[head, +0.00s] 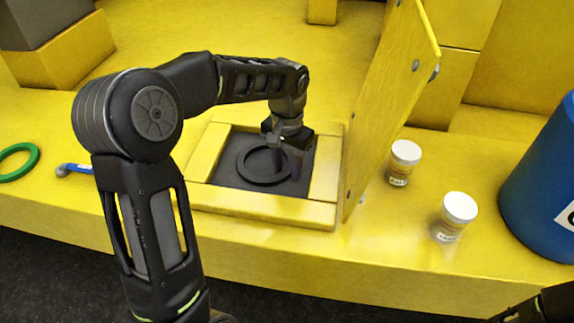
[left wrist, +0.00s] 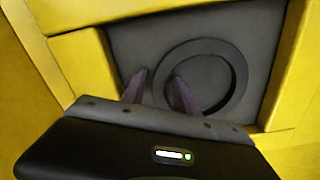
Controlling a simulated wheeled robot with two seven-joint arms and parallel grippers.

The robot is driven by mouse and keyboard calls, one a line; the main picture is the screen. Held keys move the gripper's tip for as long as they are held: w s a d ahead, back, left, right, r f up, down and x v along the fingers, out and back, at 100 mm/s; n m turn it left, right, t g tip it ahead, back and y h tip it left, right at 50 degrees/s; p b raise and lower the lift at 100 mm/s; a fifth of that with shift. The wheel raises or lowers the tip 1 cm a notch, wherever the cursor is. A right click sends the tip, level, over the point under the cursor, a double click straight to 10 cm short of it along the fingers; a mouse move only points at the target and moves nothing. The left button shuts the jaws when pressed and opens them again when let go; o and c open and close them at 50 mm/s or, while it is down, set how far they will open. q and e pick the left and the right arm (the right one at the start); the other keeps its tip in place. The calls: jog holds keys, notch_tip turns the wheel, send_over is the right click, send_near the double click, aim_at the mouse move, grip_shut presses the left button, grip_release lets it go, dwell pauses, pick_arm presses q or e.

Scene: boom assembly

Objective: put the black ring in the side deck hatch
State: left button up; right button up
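The black ring (head: 262,182) lies flat on the dark floor of the square side deck hatch (head: 262,207), inside its yellow frame. It also shows in the left wrist view (left wrist: 240,75). My left gripper (head: 287,168) reaches down into the hatch at the ring's right side in the head view. In the left wrist view its two fingers (left wrist: 158,78) stand apart, one inside the ring and one outside, with the band's near side between them. I see no clear contact with the band.
The yellow hatch lid (head: 392,100) stands open on the right. Two white-capped jars (head: 404,160) (head: 456,212) and a blue barrel (head: 545,185) are beyond it. A green ring (head: 33,160) and a blue-grey tool (head: 72,168) lie on the deck at left.

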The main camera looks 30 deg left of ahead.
pick_arm(q)
jog(key=shift+r, duration=0.15)
notch_tip(320, 180, up, 12)
jog(key=shift+p, duration=0.45)
dwell(0.6)
